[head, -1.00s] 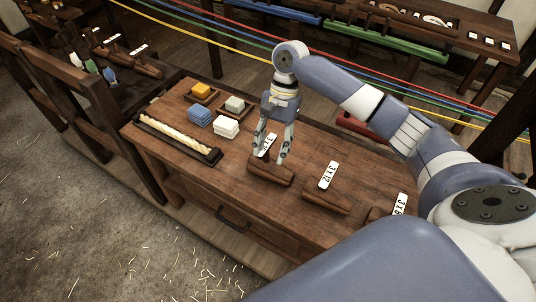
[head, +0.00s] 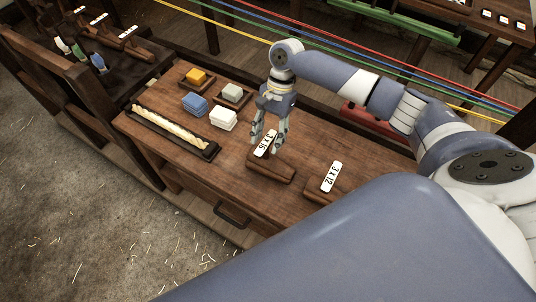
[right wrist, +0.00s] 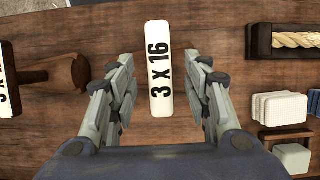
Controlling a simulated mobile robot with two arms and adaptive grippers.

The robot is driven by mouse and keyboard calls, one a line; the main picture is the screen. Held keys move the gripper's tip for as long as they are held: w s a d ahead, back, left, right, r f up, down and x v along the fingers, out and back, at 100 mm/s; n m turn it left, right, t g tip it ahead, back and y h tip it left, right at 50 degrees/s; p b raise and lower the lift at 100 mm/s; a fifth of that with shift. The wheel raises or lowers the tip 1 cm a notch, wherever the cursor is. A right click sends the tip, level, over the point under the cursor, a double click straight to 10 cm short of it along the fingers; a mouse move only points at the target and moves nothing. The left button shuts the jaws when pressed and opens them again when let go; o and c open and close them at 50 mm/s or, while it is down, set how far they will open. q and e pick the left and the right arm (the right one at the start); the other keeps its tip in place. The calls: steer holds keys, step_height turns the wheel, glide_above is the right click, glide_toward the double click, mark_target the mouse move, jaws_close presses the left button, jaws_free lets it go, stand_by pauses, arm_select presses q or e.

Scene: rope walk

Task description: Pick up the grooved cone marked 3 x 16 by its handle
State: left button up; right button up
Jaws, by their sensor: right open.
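The white label 3 x 16 (head: 265,143) stands at a dark brown wooden piece (head: 271,169) on the desk; I cannot clearly tell the cone's handle from the rest of the wood. My right gripper (head: 266,146) is open and empty, pointing down just above and behind this piece. In the right wrist view the label 3 x 16 (right wrist: 159,68) shows between the two spread fingers, apart from both. A wooden piece with a rounded knob (right wrist: 62,75) lies left of the fingers, beside a label cut off by the edge. My left gripper is not in view.
A second wooden piece (head: 324,200) with the label 3 x 12 (head: 330,177) sits to the right. A rope in a dark tray (head: 207,152), blue blocks (head: 194,103) and white blocks (head: 223,120) are to the left. Coloured strands (head: 350,58) run behind.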

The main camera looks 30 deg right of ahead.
mark_target(272, 158)
steer(key=x, duration=0.2)
steer(key=shift+s+a+f, duration=0.2)
steer(key=shift+a+f, duration=0.05)
steer(key=shift+f, duration=0.15)
steer(key=shift+c, duration=0.8)
steer(key=c, duration=0.9)
jaws_close()
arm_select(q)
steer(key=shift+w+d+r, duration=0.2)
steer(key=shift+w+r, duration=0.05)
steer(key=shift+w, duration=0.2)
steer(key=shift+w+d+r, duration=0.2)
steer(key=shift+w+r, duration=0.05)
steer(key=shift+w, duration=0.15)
arm_select(e)
steer(key=shift+w, duration=0.1)
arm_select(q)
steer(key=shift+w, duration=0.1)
